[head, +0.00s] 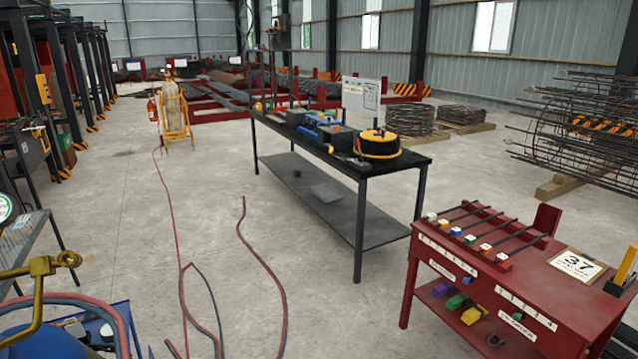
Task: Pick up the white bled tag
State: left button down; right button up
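A small white piece (431,216), which looks like the white tag, is at the left end of a row of small coloured pieces on the red table (573,290). The row sits at the near ends of several dark rods (490,222) lying across a red rack. Writing on the pieces is too small to read. Neither of my grippers shows in the head view.
A black workbench (400,166) stands behind, left. Red and dark hoses (273,270) cross the floor. Bare floor (330,310) lies left of the red table.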

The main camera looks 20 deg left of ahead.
aim_at(76, 330)
jog(key=i+u, duration=0.1)
jog(key=u, duration=0.3)
jog(key=i+u, duration=0.15)
jog(key=u, duration=0.25)
jog(key=i+l+u, duration=0.1)
jog(key=u, duration=0.3)
jog(key=i+l+u, duration=0.1)
jog(key=u, duration=0.3)
jog(key=i+l+u, duration=0.1)
jog(key=u, duration=0.35)
